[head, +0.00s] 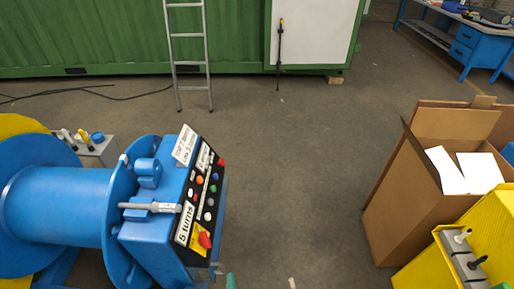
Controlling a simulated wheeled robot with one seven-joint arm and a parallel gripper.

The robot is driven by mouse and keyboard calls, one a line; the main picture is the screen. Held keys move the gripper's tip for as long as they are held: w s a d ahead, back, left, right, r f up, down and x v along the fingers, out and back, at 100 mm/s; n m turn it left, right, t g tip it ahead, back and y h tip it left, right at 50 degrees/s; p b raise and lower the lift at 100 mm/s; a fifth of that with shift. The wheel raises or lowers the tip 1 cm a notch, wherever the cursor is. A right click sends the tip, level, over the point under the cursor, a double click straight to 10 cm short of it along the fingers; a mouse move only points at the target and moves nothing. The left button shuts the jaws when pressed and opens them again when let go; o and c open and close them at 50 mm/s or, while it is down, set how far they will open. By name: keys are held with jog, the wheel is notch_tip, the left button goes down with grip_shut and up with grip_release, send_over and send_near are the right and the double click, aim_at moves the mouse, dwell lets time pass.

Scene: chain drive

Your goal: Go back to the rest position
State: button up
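My gripper and arm are not clearly in view in the head view. A blue winch-like machine stands at the lower left. It has a large blue drum (60,205) and a control box (195,205) with several coloured buttons, a red knob (205,240) and a label reading "5 turns". A metal rod (150,207) lies level across the machine's flange. The bottom edge of the picture cuts off the machine's lower part.
An open cardboard box (405,185) with white sheets stands at the right, beside a yellow case (440,262). A ladder (189,60) leans at a green container (90,35). A blue workbench (465,40) is at the far right. The middle floor (290,170) is clear.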

jog(key=s+d+r+n+t+h, duration=0.1)
jog(key=s+d+r+n+t, duration=0.1)
jog(key=s+r+n, duration=0.2)
jog(key=s+d+r+n+t+h, duration=0.1)
jog(key=s+d+r+n+t, duration=0.1)
jog(key=s+r, duration=0.6)
jog(key=shift+s+d+r+n+t, duration=0.15)
jog(key=shift+s+d+n+t, duration=0.25)
jog(key=shift+s+n, duration=1.6)
jog(key=shift+s+m, duration=0.55)
jog(key=shift+m, duration=0.05)
